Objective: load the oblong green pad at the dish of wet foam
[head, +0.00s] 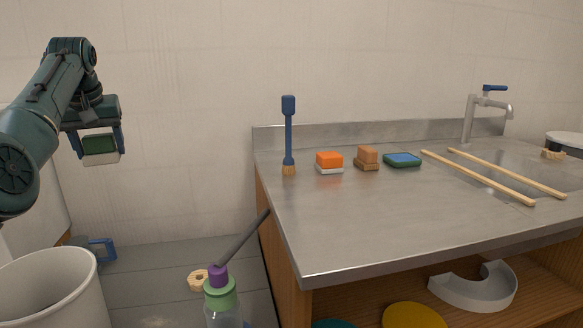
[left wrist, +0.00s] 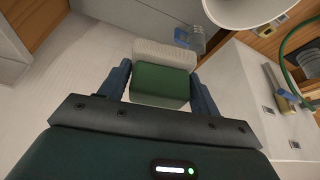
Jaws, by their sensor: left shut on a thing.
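My left gripper (head: 100,145) is shut on the oblong green pad (head: 100,144), which has a white layer under the green one. It holds the pad in the air at the upper left, left of the counter and apart from the wall. In the left wrist view the green pad (left wrist: 160,84) sits between the two fingers (left wrist: 160,90), with the white layer (left wrist: 165,53) beyond it. I cannot identify a dish of wet foam for sure. My right gripper is not in view.
The steel counter (head: 350,225) carries a blue upright brush (head: 288,135), an orange block (head: 329,160), a brown block (head: 367,156), a blue-green pad (head: 402,160) and two wooden rails (head: 490,180). A white bin (head: 60,290) and a purple-capped bottle (head: 220,295) stand in front.

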